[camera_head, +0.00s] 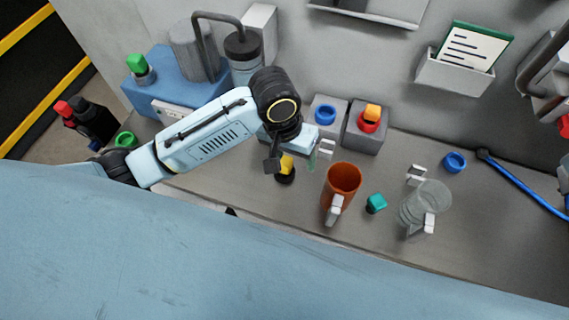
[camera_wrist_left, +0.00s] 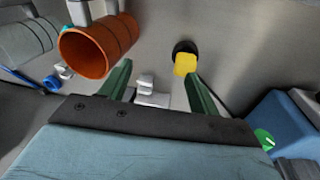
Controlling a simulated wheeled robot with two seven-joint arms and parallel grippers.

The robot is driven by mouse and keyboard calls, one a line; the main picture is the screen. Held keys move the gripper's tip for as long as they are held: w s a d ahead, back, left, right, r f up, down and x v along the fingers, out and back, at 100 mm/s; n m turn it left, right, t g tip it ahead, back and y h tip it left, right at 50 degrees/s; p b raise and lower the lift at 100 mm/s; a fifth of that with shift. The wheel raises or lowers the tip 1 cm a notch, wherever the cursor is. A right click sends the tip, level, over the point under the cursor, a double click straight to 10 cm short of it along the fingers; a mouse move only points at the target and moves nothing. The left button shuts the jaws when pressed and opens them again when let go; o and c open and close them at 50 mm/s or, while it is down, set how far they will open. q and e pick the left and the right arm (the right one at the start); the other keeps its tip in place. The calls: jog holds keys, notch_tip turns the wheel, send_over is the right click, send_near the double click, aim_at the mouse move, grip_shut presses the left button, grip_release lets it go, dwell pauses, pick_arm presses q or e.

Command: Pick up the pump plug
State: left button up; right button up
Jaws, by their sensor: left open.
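A yellow plug (camera_head: 287,164) stands in a round black base (camera_head: 285,178) on the grey bench; which item is the pump plug is not marked. My left gripper (camera_head: 293,158) is open, with its fingers close by the yellow plug. In the left wrist view, the yellow plug (camera_wrist_left: 186,63) shows just beyond the tip of the right-hand green finger, off-centre from the gap (camera_wrist_left: 157,74). Nothing is held. I cannot tell whether finger and plug touch. A green plug (camera_head: 136,63) stands upright on a blue pump-like unit (camera_head: 150,88) at the left.
An orange mug (camera_head: 342,180) and a teal piece (camera_head: 376,203) stand right of the gripper, with a clear jug (camera_head: 430,200) farther right. A blue bar (camera_head: 525,187) lies right.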

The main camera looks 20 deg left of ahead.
aim_at(284, 161)
pick_arm(q)
jog(key=w+a+r+n+y, duration=0.1)
jog(key=w+a+r+y, duration=0.1)
jog(key=w+a+r, duration=0.1)
jog(key=shift+g, duration=0.3)
jog(key=f, duration=1.3)
jog(key=shift+w+f, duration=0.25)
jog(key=shift+a, duration=0.1)
jog(key=c, duration=1.1)
notch_tip(284, 161, up, 10)
jog(key=shift+r, duration=0.1)
